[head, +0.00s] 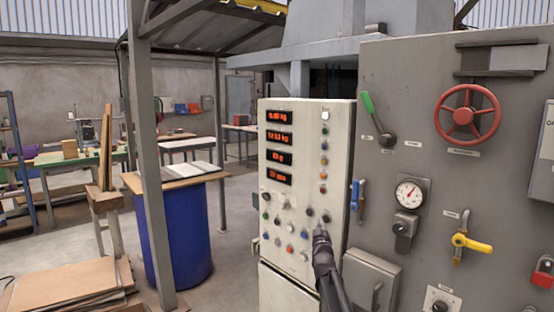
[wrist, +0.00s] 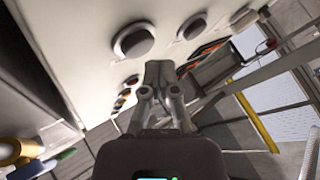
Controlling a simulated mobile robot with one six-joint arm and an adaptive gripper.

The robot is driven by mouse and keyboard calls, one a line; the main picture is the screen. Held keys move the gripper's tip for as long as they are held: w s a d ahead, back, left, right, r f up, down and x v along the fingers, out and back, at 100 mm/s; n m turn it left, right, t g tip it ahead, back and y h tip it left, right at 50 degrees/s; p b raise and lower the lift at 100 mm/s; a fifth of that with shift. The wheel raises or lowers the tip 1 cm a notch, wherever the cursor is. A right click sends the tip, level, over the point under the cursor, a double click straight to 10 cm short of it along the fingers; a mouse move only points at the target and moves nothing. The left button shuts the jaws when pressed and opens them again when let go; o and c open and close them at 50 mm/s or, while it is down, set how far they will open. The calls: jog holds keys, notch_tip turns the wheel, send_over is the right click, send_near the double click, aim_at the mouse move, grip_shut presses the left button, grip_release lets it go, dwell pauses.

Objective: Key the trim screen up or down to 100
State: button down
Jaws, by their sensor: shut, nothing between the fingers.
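The trim screen is one of several red-digit displays on the pale control panel (head: 310,180). The top display (head: 279,117) ends in "kg", the second (head: 279,138) also in "kg". The third display (head: 278,157) seems to end in "g", and the lowest (head: 278,176) is too small to read surely. Two dark round keys, one (head: 309,212) left of the other (head: 326,218), sit low on the panel. My gripper (head: 321,232) is shut and empty just below them. In the wrist view my gripper (wrist: 160,72) points at the panel beside a large grey button (wrist: 133,41) and another (wrist: 192,27); contact cannot be told.
Right of the panel stands a grey cabinet with a red handwheel (head: 467,112), a green-handled lever (head: 376,115), a gauge (head: 409,193), a yellow valve handle (head: 471,242) and a blue handle (head: 355,195). A steel post (head: 150,170) and blue drum (head: 180,235) stand to the left.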

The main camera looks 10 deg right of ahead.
jog(key=shift+s+a, duration=0.9)
jog(key=shift+a, duration=0.3)
jog(key=shift+s+a, duration=0.9)
jog(key=shift+a, duration=0.3)
jog(key=shift+a, duration=0.1)
dwell(0.4)
jog(key=shift+s+a, duration=0.8)
jog(key=shift+a, duration=0.25)
jog(key=shift+d, duration=0.1)
jog(key=w+d, duration=0.5)
jog(key=d, duration=0.2)
